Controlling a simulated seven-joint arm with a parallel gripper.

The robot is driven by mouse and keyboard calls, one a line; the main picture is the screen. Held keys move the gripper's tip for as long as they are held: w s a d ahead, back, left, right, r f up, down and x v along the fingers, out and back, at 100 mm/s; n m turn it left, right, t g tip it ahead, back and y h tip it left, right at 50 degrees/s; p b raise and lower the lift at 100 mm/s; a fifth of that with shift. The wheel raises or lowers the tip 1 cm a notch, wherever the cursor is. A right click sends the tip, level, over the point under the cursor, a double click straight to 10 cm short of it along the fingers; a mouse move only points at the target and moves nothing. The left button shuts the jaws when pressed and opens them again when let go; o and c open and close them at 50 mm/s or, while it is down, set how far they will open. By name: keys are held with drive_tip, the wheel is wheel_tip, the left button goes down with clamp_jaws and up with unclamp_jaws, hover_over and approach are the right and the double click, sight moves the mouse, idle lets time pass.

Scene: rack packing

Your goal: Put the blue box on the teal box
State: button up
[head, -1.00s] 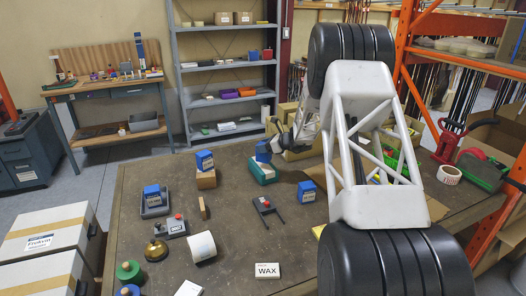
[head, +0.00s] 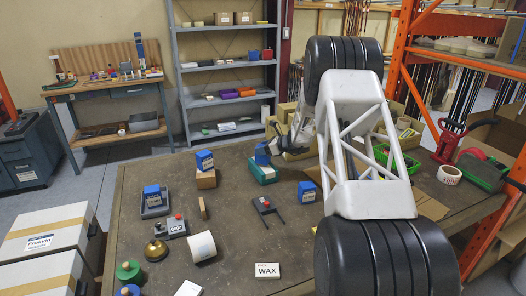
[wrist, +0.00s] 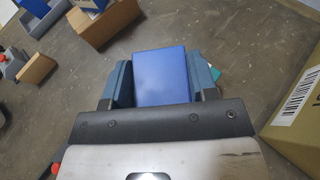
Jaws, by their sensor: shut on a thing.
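The blue box (head: 262,154) is held upright over the teal box (head: 264,174), which lies on the table. Its lower edge looks at or very close to the teal box's top; I cannot tell if they touch. My gripper (head: 272,147) is shut on the blue box from the right side of the head view. In the wrist view the blue box (wrist: 162,77) sits between the two fingers. Only a sliver of the teal box (wrist: 216,74) shows there, beside the right finger; the rest is hidden.
Other blue boxes stand on a wooden block (head: 206,180), in a grey tray (head: 154,212) and on the table (head: 306,191). A cardboard box (wrist: 299,112) is close to the right of my gripper. A black stand (head: 266,206) lies in front.

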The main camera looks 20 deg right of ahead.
drive_tip(key=shift+f, duration=0.5)
drive_tip(key=shift+f, duration=0.1)
drive_tip(key=o, duration=1.2)
drive_tip(key=shift+c, duration=0.2)
drive_tip(key=v, duration=1.2)
drive_tip(key=shift+a, duration=0.1)
